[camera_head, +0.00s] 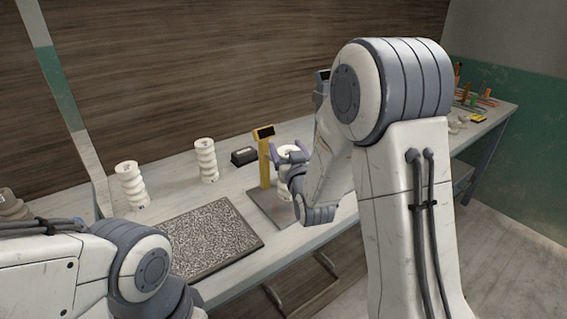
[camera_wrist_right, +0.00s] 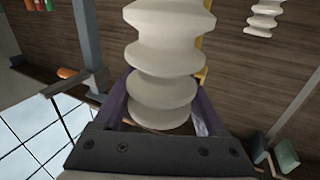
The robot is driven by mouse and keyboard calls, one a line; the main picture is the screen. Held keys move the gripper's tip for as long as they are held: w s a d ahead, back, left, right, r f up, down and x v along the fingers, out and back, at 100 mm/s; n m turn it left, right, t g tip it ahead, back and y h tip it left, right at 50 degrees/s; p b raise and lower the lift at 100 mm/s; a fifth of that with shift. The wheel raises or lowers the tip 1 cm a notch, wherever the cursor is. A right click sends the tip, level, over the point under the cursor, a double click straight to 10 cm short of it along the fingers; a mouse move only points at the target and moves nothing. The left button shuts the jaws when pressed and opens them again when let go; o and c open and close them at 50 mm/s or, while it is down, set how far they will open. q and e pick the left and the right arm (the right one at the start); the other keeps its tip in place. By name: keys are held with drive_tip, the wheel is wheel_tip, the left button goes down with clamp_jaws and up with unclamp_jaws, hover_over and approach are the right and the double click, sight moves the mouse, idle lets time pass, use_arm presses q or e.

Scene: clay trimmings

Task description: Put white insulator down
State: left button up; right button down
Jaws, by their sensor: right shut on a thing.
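A white ribbed insulator (camera_head: 285,188) stands roughly upright between the purple-grey fingers of my right gripper (camera_head: 289,158). The gripper is shut on it. In the right wrist view the insulator (camera_wrist_right: 166,62) fills the middle, with a finger on each side. It is over or on a flat grey plate (camera_head: 262,207) beside a yellow post (camera_head: 265,165); I cannot tell whether its base touches. Two similar white insulators stand on the bench, one at the left (camera_head: 131,186) and one nearer the middle (camera_head: 206,161). My left gripper is out of view.
A dark-framed speckled mat (camera_head: 212,235) lies on the bench (camera_head: 180,190), left of the plate. A small black box (camera_head: 244,156) is behind. A brownish ribbed piece (camera_head: 12,205) stands far left. Tools (camera_head: 478,100) lie at the far right end.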

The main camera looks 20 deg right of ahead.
drive_tip(key=shift+w+a+f, duration=0.3)
drive_tip(key=shift+f, duration=0.05)
wheel_tip(320, 180, down, 4)
drive_tip(key=shift+r, duration=0.2)
drive_tip(key=shift+f+b, duration=0.25)
drive_tip(key=shift+b, duration=0.1)
unclamp_jaws()
